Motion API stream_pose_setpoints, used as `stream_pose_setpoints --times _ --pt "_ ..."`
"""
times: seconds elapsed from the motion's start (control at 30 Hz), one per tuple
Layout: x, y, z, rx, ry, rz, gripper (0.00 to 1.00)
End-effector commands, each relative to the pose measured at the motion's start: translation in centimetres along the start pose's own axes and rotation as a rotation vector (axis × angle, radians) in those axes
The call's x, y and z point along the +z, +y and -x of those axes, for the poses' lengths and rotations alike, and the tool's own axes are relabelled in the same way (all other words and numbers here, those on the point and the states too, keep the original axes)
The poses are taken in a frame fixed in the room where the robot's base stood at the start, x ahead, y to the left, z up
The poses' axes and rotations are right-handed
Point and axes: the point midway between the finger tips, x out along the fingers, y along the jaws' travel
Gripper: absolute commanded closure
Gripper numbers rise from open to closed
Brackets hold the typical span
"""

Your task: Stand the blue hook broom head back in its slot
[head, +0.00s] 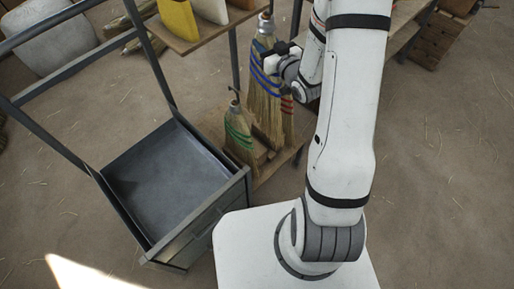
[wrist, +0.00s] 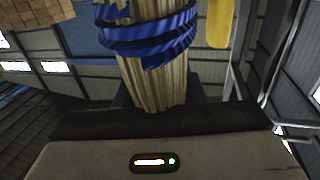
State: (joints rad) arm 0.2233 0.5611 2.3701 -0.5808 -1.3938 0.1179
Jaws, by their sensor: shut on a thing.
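The blue-banded broom head (head: 265,98) is upright at the wooden rack (head: 266,170), straw end down, in the head view. Its bottom is close to the rack; I cannot tell if it rests in a slot. My gripper (head: 277,58) is shut on its upper part, near the blue bands. In the wrist view the straw and blue bands (wrist: 148,35) rise from the jaws; the fingertips are mostly hidden.
A green-banded broom head (head: 238,132) with a dark hook stands front left in the rack. A red-banded one (head: 287,115) stands at right. A grey metal tray (head: 165,185) in a frame is at left. A shelf (head: 215,38) with yellow and pale pieces hangs above.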

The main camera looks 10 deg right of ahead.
Motion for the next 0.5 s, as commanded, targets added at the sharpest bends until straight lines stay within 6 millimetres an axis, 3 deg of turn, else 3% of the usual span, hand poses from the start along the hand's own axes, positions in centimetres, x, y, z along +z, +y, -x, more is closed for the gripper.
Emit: stream_pose_setpoints --times 0.03,0.5 --pt "1.7 0.2 -0.4 -0.009 0.006 0.003 1.00" --pt "7.9 0.9 -3.3 -0.101 0.007 0.004 1.00"
